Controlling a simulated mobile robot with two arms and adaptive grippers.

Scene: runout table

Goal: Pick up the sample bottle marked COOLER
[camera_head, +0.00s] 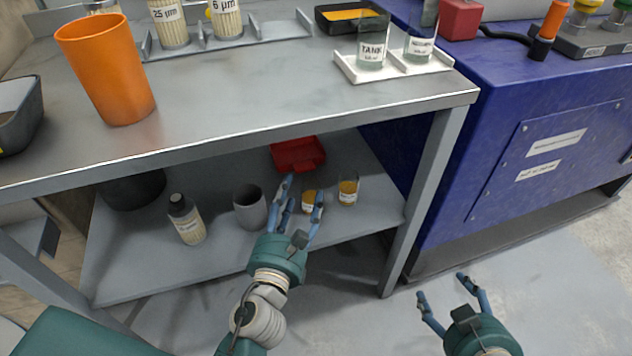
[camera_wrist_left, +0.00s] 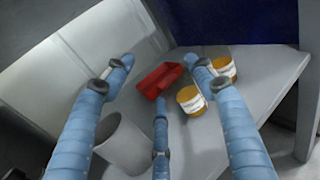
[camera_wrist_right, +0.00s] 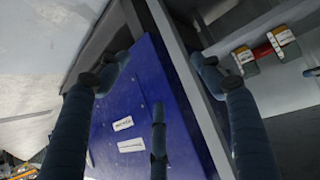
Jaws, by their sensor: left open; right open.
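Two small jars of amber liquid with white labels stand on the lower shelf: a nearer jar (camera_head: 311,203) and a right-hand jar (camera_head: 348,190). The left wrist view also shows the nearer jar (camera_wrist_left: 190,99) and the other jar (camera_wrist_left: 225,66). Their labels are too small to read, so I cannot tell which is marked COOLER. On the table top stand a beaker labelled TANK (camera_head: 371,50) and another labelled beaker (camera_head: 421,45). My left gripper (camera_head: 303,192) is open and empty over the shelf, partly in front of the nearer jar. My right gripper (camera_head: 442,287) is open and empty above the floor.
A grey cup (camera_head: 250,207), a dark-capped bottle (camera_head: 187,220) and a red tray (camera_head: 298,154) share the lower shelf (camera_head: 140,270). The table top (camera_head: 220,90) overhangs it, with a table leg (camera_head: 420,200) at the right. A blue machine (camera_head: 490,150) stands beyond.

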